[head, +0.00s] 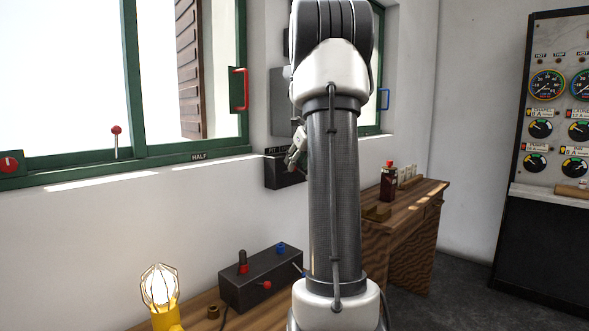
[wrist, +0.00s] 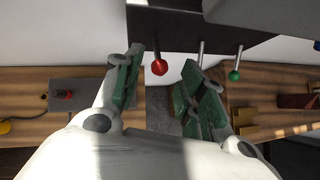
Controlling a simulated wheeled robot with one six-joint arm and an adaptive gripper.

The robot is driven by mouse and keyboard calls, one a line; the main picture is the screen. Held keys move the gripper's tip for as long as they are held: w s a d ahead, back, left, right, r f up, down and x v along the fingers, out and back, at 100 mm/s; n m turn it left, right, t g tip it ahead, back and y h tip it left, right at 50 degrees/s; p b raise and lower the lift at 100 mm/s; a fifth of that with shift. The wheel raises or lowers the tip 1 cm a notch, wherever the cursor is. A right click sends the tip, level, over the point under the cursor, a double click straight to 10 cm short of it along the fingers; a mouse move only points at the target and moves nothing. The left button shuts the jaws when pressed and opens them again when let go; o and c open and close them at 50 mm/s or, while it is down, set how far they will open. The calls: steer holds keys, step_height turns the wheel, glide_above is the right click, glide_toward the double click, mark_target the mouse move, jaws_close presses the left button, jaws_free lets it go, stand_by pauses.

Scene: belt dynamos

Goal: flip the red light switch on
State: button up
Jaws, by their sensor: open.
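A lever with a red ball knob (wrist: 159,68) hangs from a dark box (wrist: 180,22) in the wrist view. My gripper (wrist: 164,60) is open, with its green-padded fingers on either side of the red knob; I see no clear contact. In the head view the black wall box (head: 283,174) is below the window, its label and levers mostly hidden by my arm. Part of my gripper (head: 297,150) shows in front of it. Whether the lever is on or off I cannot tell.
A bench box (head: 262,278) with red and blue controls stands beside a lit caged lamp (head: 160,290). A wooden desk (head: 415,215) is to the right.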

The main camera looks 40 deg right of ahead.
steer(key=v, duration=0.8)
